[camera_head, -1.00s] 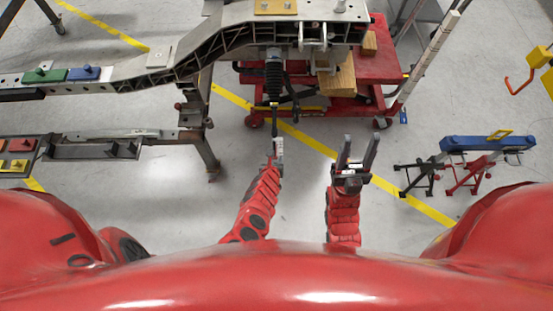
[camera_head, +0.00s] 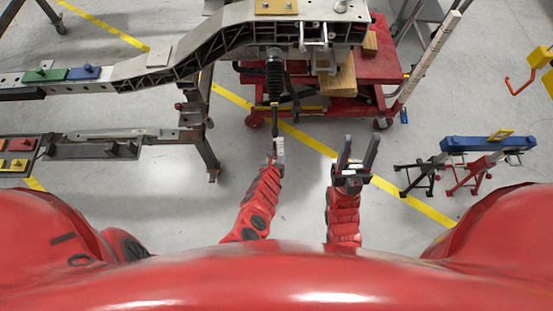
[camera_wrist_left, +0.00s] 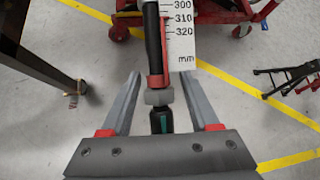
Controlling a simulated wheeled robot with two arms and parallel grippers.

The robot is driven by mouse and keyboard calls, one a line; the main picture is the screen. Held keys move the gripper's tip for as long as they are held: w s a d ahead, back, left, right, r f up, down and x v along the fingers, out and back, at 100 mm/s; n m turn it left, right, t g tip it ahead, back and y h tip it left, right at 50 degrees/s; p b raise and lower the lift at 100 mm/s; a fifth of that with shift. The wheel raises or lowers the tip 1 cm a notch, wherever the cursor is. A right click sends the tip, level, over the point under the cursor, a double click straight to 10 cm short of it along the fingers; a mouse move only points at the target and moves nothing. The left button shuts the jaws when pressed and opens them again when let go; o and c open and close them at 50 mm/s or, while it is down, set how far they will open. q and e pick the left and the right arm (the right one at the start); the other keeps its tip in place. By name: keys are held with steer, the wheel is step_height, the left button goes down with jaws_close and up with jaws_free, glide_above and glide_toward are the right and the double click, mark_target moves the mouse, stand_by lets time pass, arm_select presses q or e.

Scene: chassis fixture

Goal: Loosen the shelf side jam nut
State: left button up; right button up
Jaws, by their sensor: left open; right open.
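A dark tie rod (camera_head: 274,105) runs from a black bellows (camera_head: 274,72) under the chassis toward me. In the left wrist view the rod (camera_wrist_left: 153,40) shows a red sleeve, then a grey nut (camera_wrist_left: 159,97), then a black and teal end (camera_wrist_left: 161,121). My left gripper (camera_head: 278,145) is at the rod's near end. In the left wrist view its fingers (camera_wrist_left: 158,92) are open, one on each side of the nut, with gaps visible. Whether this is the shelf side jam nut, I cannot tell. My right gripper (camera_head: 357,150) is open and empty over bare floor.
A white millimetre scale (camera_wrist_left: 181,35) lies alongside the rod. The metal chassis (camera_head: 225,35) spans the top. A red cart (camera_head: 365,80) with wooden blocks stands behind. A shelf (camera_head: 90,150) with a dark tray is on the left. A blue-topped stand (camera_head: 485,143) is on the right.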

arm_select(q)
steer(key=p+v, duration=1)
steer(key=shift+w+r+p, duration=0.1)
steer(key=shift+r+p, duration=0.2)
steer(key=shift+r, duration=0.1)
steer(key=p+v, duration=0.4)
steer(key=v, duration=0.3)
steer(key=shift+s+f, duration=0.25)
steer(key=shift+f, duration=0.1)
steer(key=shift+a, duration=0.1)
